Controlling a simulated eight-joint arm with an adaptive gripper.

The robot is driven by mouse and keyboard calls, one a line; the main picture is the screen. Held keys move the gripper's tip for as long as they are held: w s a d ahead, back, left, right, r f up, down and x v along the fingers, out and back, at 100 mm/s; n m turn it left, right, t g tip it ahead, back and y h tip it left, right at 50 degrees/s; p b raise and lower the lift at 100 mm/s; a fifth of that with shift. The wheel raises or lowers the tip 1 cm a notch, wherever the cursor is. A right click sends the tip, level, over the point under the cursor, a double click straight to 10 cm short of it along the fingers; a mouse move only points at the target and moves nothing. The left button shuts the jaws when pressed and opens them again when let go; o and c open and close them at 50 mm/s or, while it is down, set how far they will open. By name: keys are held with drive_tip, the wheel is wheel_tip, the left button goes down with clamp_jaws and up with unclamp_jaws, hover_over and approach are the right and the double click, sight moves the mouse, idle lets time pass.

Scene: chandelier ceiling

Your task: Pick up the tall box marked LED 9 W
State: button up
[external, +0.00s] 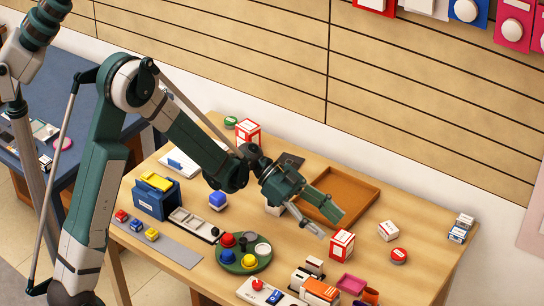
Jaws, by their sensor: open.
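No lettering can be read at this size, so I cannot tell which box is marked LED 9 W. One red-and-white upright box (341,246) stands on the wooden table, right of the round green tray. Another red-and-white upright box (248,131) stands at the back left of the table, partly behind my arm. My gripper (330,221) is open and empty above the middle of the table. Its fingers point right and down, towards the nearer red-and-white box, and look apart from it.
A brown tray (370,190) lies behind my gripper. A round green tray (262,262) holds coloured knobs. Boxes and cups crowd the front edge, including an orange box (320,291). A small white box (388,231) and red tin (398,256) stand right, with bare table around them.

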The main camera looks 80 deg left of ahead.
sight(341, 235)
drive_tip(key=shift+a+f+m, duration=0.2)
drive_tip(key=shift+a+f, duration=0.3)
drive_tip(key=shift+a, duration=0.25)
drive_tip(key=shift+a+f+m, duration=0.2)
drive_tip(key=shift+a+f, duration=0.25)
drive_tip(key=shift+a, duration=0.25)
drive_tip(key=shift+b+x, duration=0.35)
drive_tip(key=shift+x, duration=0.95)
drive_tip(key=shift+b+x, duration=0.9)
drive_tip(key=shift+x, duration=1.7)
drive_tip(key=shift+d+r, duration=0.1)
drive_tip(key=c, duration=1)
